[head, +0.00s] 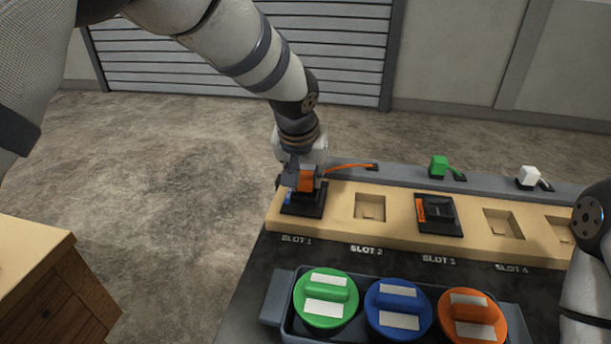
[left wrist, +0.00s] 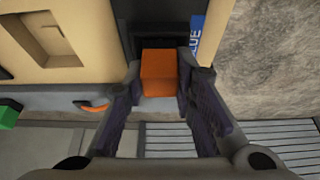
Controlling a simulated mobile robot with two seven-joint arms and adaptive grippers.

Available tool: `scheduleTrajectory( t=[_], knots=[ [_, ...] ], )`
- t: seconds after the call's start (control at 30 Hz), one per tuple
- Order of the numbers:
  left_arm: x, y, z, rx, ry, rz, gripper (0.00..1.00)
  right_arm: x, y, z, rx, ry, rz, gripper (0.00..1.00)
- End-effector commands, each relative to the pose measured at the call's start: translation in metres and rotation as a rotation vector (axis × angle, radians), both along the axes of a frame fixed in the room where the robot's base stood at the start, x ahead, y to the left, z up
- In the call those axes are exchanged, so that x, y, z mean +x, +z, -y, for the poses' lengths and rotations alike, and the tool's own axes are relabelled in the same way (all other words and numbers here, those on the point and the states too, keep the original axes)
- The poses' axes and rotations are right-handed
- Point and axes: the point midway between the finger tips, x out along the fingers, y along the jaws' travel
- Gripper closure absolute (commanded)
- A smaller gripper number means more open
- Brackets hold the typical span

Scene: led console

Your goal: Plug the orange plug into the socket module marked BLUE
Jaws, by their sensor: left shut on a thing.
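The orange plug (head: 306,182) is in my left gripper (head: 303,186), at the black socket module (head: 313,208) in slot 1. Its orange cable runs right to the grey ledge. In the left wrist view both fingers of the left gripper (left wrist: 160,80) are shut on the sides of the orange plug (left wrist: 158,70). The socket module (left wrist: 150,22) there carries a blue label (left wrist: 198,32) reading BLUE. The plug lines up with the module's dark opening; I cannot tell how deep it sits. My right gripper is out of view; only part of that arm shows.
Slot 3 holds a black module (head: 440,213) with an orange label. Slot 2 (head: 370,207) and slot 4 (head: 503,224) are empty. A green plug (head: 438,166) and a white plug (head: 529,176) stand on the ledge. A bin (head: 276,308) holds green, blue and orange lidded pieces.

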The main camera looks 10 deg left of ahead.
Motion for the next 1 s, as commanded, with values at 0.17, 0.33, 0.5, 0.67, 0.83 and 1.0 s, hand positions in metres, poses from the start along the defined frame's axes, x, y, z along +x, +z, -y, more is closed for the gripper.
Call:
scheduleTrajectory(
  t=[0.17,0.33,0.5,0.67,0.83,1.0],
  knots=[
    [-0.0054,-0.0148,0.0000,0.001,0.002,-0.030,0.62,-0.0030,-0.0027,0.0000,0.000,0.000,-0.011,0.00],
    [-0.0060,-0.0157,-0.0003,0.002,0.002,-0.033,0.52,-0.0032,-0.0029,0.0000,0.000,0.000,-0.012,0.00],
    [-0.0054,-0.0135,0.0000,0.001,0.002,-0.029,0.52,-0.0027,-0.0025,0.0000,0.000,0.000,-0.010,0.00],
    [-0.0039,-0.0103,0.0002,0.001,0.001,-0.022,0.52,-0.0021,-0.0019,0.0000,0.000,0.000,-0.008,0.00],
    [-0.0031,-0.0081,0.0001,0.001,0.000,-0.017,0.21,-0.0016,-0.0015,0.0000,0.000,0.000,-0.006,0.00],
    [-0.0024,-0.0067,0.0000,0.001,0.000,-0.014,0.21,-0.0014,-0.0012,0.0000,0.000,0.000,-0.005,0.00]
  ],
)
